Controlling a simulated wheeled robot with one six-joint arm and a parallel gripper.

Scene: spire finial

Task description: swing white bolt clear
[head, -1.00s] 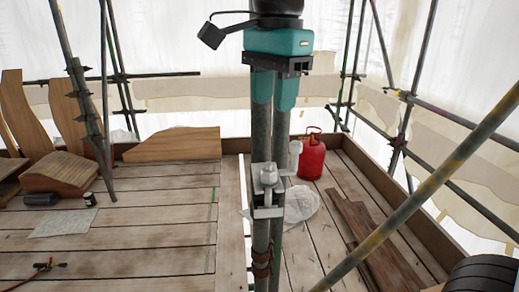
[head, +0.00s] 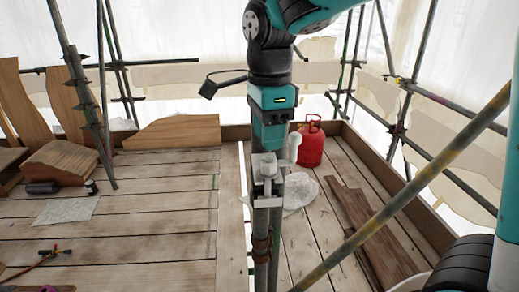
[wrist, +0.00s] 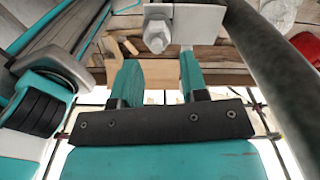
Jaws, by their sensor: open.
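A white rounded piece (head: 294,147) sticks up at the coupler's right. My gripper (head: 271,138) points down just above the coupler. In the wrist view its two teal fingers (wrist: 159,66) are apart, with the bolt beyond and between them. I see no contact; the exact gap cannot be told.
A diagonal pole (head: 410,190) crosses the right foreground. A thick dark pole (wrist: 270,75) passes close to the right of my gripper.

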